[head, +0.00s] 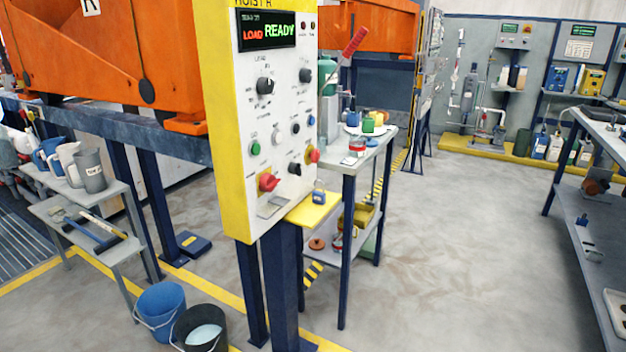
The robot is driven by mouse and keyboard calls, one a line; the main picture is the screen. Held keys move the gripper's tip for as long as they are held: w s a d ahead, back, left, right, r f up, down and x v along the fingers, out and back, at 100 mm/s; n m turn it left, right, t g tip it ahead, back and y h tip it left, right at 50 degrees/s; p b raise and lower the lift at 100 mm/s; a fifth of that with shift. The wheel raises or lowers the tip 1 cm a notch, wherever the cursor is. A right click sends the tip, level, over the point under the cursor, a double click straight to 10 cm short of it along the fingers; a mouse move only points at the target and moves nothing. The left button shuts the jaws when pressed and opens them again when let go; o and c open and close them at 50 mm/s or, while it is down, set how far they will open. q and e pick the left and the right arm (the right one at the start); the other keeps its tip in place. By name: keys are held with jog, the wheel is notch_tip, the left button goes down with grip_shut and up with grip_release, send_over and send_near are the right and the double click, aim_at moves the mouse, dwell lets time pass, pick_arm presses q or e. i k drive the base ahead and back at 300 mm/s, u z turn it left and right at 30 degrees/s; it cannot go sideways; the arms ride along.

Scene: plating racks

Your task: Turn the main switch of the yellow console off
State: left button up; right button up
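The yellow console (224,120) stands left of centre on dark blue posts, with a white front panel full of controls. Its display (267,32) reads LOAD in red and READY in green. A red rotary handle (268,182) on a yellow backing sits low on the panel and looks like the main switch; its exact setting is too small to read. A second red control (313,156) on yellow sits at the panel's right edge. Black knobs (265,85) and a green button (255,148) are also on the panel. Neither of my grippers is in view.
A small yellow shelf (310,212) with a blue padlock (319,194) juts out below the panel. A cart (345,178) with cans stands close behind it. Two buckets (160,305) stand at the front left. Open floor (450,260) lies to the right, before a bench (590,245).

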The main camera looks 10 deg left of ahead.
aim_at(268, 182)
jog(key=u, duration=0.4)
jog(key=i, duration=0.95)
jog(key=u, duration=0.75)
